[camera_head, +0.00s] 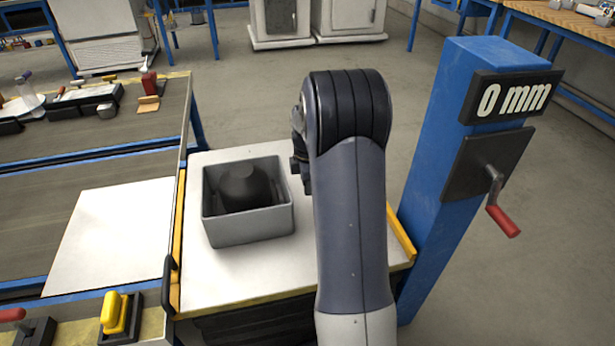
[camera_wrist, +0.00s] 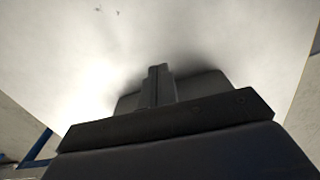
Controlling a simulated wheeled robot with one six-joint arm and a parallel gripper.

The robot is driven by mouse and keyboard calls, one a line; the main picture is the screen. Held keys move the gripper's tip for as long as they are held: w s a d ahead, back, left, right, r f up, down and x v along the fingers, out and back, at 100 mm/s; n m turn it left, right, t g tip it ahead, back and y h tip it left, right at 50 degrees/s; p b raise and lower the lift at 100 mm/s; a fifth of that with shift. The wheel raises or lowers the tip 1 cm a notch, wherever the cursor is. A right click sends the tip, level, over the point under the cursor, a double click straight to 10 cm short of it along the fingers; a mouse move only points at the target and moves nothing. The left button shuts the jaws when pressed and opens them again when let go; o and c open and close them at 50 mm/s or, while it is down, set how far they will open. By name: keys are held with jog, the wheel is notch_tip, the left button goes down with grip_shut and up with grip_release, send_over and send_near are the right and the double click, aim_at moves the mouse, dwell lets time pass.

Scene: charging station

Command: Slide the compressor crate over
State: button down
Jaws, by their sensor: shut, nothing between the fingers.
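The compressor crate (camera_head: 249,227) is a grey open-topped box with a dark rounded thing (camera_head: 243,187) inside. It stands on a white platform (camera_head: 220,286), left of my arm in the head view. In the wrist view my gripper (camera_wrist: 160,72) is shut, its dark fingers together with nothing between them. They are over a pale surface, close to a shadow. In the head view my arm hides most of the gripper; only a dark part shows right beside the crate's right side. I cannot tell whether it touches the crate.
A blue post (camera_head: 440,150) with a "0 mm" sign (camera_head: 512,98) and a red-handled crank (camera_head: 503,220) stands at right. A yellow rail (camera_head: 400,232) edges the platform's right. A workbench with a white sheet (camera_head: 112,232) lies left, and a yellow-handled clamp (camera_head: 115,313) sits at front left.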

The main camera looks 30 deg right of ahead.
jog(key=a, duration=0.1)
jog(key=w+a+f+b, duration=0.1)
jog(key=a, duration=0.1)
jog(key=shift+w+a+f, duration=0.1)
jog(key=shift+a+f, duration=0.05)
jog(key=shift+a, duration=0.3)
